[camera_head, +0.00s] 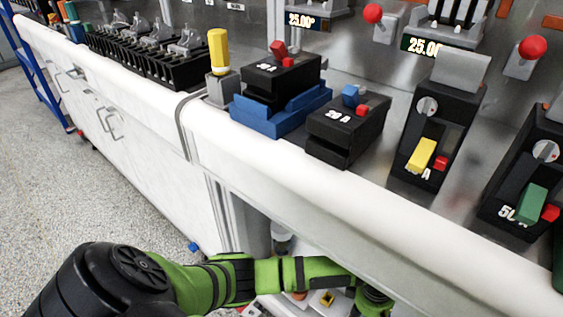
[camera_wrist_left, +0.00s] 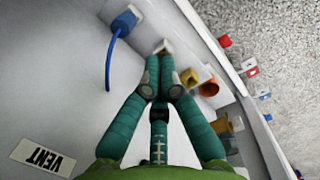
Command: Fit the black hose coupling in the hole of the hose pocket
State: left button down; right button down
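My left arm reaches under the front edge of the bench in the head view, with its green hand end (camera_head: 372,300) partly cut off by the bench. In the left wrist view my left gripper (camera_wrist_left: 162,92) has its green fingers drawn close together at their tips. A small black part (camera_wrist_left: 158,113) shows between the fingers; I cannot tell whether it is the black hose coupling or part of a finger. A small white block (camera_wrist_left: 163,47) lies just beyond the fingertips. I cannot pick out the hose pocket's hole. My right gripper is not in view.
A blue hose (camera_wrist_left: 112,55) hangs on the white surface, near a VENT label (camera_wrist_left: 42,158). Yellow (camera_wrist_left: 190,78) and orange (camera_wrist_left: 208,88) fittings line the edge to the right. Black breakers (camera_head: 345,130) stand on the bench above my arm. Open speckled floor lies left.

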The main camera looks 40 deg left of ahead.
pick_arm(q)
jog(key=s+d+m+t+h, duration=0.2)
jog(key=s+m, duration=0.5)
jog(key=m, duration=0.2)
jog(key=s+a+m+t+y, duration=0.1)
jog(key=s+a+m, duration=0.2)
jog(key=a+m, duration=0.25)
jog(key=s+a+f+m+y+p, duration=0.1)
jog(key=s+a+f+m, duration=0.1)
jog(key=f, duration=0.9)
jog(key=s+a+f+m+t+y+p, duration=0.1)
jog(key=s+a+f, duration=0.4)
jog(key=f, duration=0.7)
jog(key=shift+a+m, duration=0.35)
jog(key=shift+a, duration=0.8)
